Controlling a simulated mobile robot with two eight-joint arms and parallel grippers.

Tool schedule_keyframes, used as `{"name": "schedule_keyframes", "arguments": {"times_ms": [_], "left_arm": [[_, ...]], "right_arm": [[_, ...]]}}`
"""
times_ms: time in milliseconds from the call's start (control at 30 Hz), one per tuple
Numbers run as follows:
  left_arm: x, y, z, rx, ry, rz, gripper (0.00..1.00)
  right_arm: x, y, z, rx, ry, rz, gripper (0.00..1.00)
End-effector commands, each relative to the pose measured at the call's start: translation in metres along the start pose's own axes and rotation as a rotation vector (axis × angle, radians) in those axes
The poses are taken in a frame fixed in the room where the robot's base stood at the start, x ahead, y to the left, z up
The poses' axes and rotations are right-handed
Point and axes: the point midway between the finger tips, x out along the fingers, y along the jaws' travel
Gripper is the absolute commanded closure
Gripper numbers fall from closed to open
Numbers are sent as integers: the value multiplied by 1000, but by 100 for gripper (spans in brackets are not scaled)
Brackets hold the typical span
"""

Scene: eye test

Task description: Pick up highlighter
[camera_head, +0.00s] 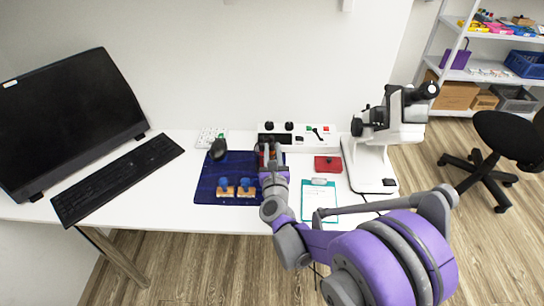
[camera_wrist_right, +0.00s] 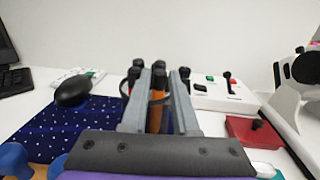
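The highlighter looks to be the orange, dark-capped pen (camera_wrist_right: 157,97) among several dark-capped pens in the right wrist view. A dark ring, perhaps the rim of a pen holder, shows around them. My right gripper (camera_wrist_right: 158,85) is open, its two grey fingers on either side of the orange pen with a gap beside it. In the head view my right gripper (camera_head: 271,153) is over the right part of the blue mat (camera_head: 215,172) and hides most of the pens. My left gripper is in neither view.
Behind the gripper stands a white control box (camera_head: 325,135). To the right are a red box (camera_head: 328,165), a clipboard (camera_head: 318,198) and a white microscope (camera_head: 375,160). A black mouse (camera_head: 217,149) and wooden blocks with blue knobs (camera_head: 246,190) are to the left.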

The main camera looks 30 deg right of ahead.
Motion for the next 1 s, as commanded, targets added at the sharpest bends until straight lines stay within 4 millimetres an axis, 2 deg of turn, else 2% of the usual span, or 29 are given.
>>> {"name": "schedule_keyframes", "arguments": {"times_ms": [100, 267, 767, 1000], "left_arm": [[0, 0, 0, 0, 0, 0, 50], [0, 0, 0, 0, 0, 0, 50], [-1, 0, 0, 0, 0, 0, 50], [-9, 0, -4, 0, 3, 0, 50]], "right_arm": [[-1, 0, 0, 0, 0, 0, 72], [-1, 0, 0, 0, 0, 0, 100], [-1, 0, 3, 0, 0, 0, 100], [-1, 0, 27, -1, 0, 0, 100]]}}
